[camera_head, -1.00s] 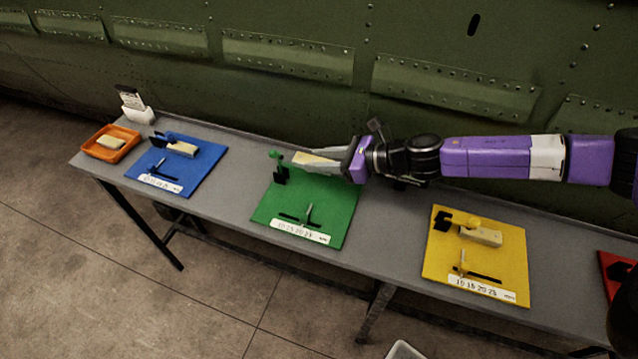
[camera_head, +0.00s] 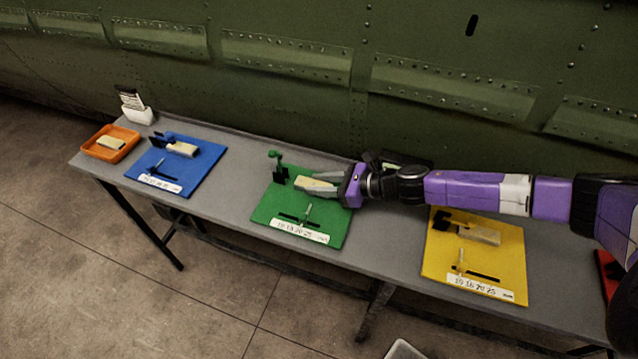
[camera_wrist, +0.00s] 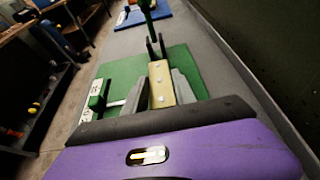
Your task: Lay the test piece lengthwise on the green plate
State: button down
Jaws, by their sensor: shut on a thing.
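The green plate (camera_head: 265,210) lies in the middle of the grey table, with a green-topped black clamp (camera_head: 279,170) at its back left and a small pin and slot near its scale strip. My gripper (camera_head: 312,181) reaches in from the right, over the back of the plate. It is shut on the pale test piece (camera_head: 316,184), which also shows between the fingers in the wrist view (camera_wrist: 161,86). The piece points toward the clamp and appears low over the plate. I cannot tell whether it touches the plate.
A blue plate (camera_head: 196,175) and an orange tray (camera_head: 127,145) with a pale piece stand to the left. A yellow plate (camera_head: 436,255) with a pale piece lies to the right. The green riveted fuselage wall (camera_head: 300,90) runs behind the grey table (camera_head: 235,190).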

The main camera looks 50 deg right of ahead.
jog(key=c, duration=1)
grip_release()
jog(key=shift+f, duration=0.1)
jog(key=b+v, duration=0.1)
jog(key=v, duration=1.1)
jog(key=shift+b, duration=0.4)
